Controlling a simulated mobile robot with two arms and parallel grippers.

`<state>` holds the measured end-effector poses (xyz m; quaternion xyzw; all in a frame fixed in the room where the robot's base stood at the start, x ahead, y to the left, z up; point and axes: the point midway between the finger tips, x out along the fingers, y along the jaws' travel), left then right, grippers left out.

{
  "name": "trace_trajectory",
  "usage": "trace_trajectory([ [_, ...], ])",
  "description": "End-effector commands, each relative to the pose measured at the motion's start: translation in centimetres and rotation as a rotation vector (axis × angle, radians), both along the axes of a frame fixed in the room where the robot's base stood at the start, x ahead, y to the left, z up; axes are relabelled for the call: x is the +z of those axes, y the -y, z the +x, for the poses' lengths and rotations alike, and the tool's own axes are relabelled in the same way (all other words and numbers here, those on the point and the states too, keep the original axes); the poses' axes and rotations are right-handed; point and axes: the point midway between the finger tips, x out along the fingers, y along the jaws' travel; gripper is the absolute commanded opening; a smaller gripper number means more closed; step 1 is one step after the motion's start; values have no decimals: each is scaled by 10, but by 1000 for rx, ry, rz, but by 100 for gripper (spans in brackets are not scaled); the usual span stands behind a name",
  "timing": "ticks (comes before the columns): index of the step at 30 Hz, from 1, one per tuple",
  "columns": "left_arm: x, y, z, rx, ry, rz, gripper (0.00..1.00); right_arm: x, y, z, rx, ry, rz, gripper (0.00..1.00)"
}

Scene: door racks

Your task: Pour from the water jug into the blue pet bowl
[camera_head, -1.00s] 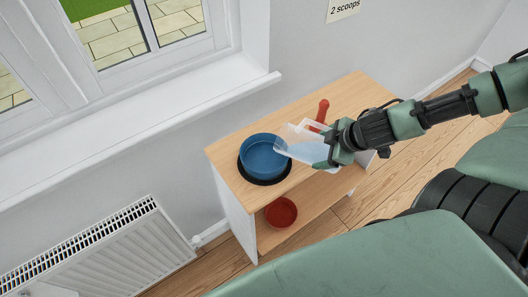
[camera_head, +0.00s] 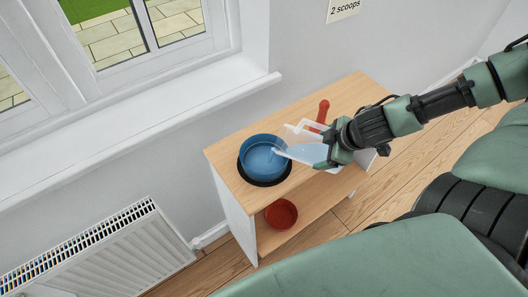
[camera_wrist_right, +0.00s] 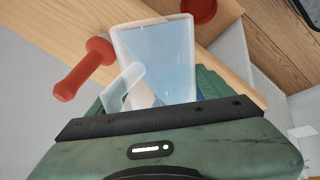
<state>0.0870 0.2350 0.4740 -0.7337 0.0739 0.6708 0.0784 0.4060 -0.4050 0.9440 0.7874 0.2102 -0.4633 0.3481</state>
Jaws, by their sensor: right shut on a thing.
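The blue pet bowl (camera_head: 256,143) sits on a black round base on top of the small wooden shelf unit. A lighter blue surface, like water, shows inside it. My right gripper (camera_head: 328,154) is shut on the clear water jug (camera_head: 300,152), to the right of the bowl. The jug is tilted left, its lip at the bowl's right edge, and a pale streak runs from the lip into the bowl. In the right wrist view the jug (camera_wrist_right: 152,55) holds blue water. My left gripper is not in view.
A red bowl (camera_head: 281,213) stands on the lower shelf. The wall, window sill (camera_head: 150,125) and radiator (camera_head: 110,260) border the unit on the left.

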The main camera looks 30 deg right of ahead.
Motion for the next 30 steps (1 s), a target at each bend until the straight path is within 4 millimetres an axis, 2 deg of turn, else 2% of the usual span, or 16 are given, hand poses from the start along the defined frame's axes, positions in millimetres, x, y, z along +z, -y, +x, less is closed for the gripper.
trace_trajectory([
  [30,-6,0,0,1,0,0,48,2,-2,3,2,-17,-25,15],
])
